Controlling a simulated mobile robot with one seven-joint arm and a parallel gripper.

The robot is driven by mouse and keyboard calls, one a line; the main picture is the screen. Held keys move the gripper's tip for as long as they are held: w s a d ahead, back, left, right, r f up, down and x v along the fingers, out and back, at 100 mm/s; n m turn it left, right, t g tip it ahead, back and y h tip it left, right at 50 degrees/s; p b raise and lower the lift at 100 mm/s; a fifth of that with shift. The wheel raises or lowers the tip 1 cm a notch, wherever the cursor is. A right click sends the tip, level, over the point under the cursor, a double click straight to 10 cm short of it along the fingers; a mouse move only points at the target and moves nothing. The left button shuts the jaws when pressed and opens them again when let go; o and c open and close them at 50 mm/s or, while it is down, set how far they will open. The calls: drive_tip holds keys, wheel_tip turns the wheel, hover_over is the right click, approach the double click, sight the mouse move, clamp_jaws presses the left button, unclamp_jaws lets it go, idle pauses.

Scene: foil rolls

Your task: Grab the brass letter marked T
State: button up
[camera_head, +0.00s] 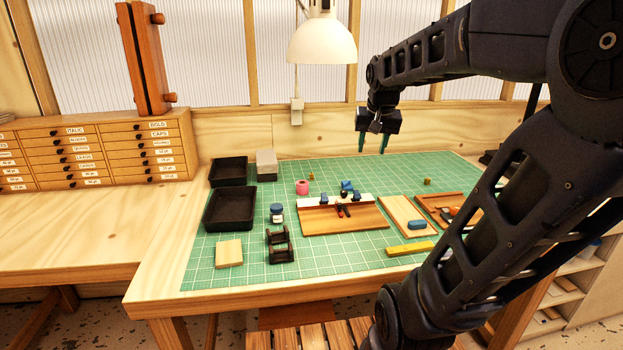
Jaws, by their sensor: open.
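A small brass-coloured piece (310,176) sits on the green cutting mat (240,275) behind the pink roll. Another small brass-coloured piece (427,181) sits on the mat toward the back right. Both are too small for me to read a letter, so I cannot tell which one is marked T. My gripper (373,147) points down above the back of the mat, between the two pieces across the picture. Its two fingers are apart with nothing between them.
Two black trays (230,159) (251,210) stand at the left. A wooden board (372,219) with tools is at the centre, a pink roll (302,187) behind it. A wooden tray (456,197) lies right. A white lamp (322,42) hangs over the back. The mat's back middle is mostly clear.

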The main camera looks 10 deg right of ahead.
drive_tip(key=w+d+r+m, duration=0.1)
drive_tip(key=w+d+m, duration=0.15)
drive_tip(key=w, duration=0.85)
drive_tip(key=w+d+m, duration=0.2)
drive_tip(key=w+d, duration=0.1)
drive_tip(key=w, duration=0.8)
drive_tip(key=w+d+f+m+g, duration=0.15)
drive_tip(key=w+f, duration=0.25)
drive_tip(key=w, duration=0.4)
drive_tip(key=w+d+f+m+g, duration=0.1)
drive_tip(key=w+f+m, duration=0.1)
drive_tip(key=w+f, duration=0.5)
drive_tip(key=w+a+f+m, duration=0.1)
drive_tip(key=w+a+f, duration=0.2)
drive_tip(key=w+f, duration=0.55)
drive_tip(key=m+g+h, duration=0.2)
drive_tip(key=m+h, duration=0.2)
drive_tip(key=m, duration=0.3)
approach(311, 174)
drive_tip(key=x, duration=0.9)
drive_tip(key=shift+w+f, duration=0.1)
drive_tip(key=shift+f, duration=0.15)
clamp_jaws()
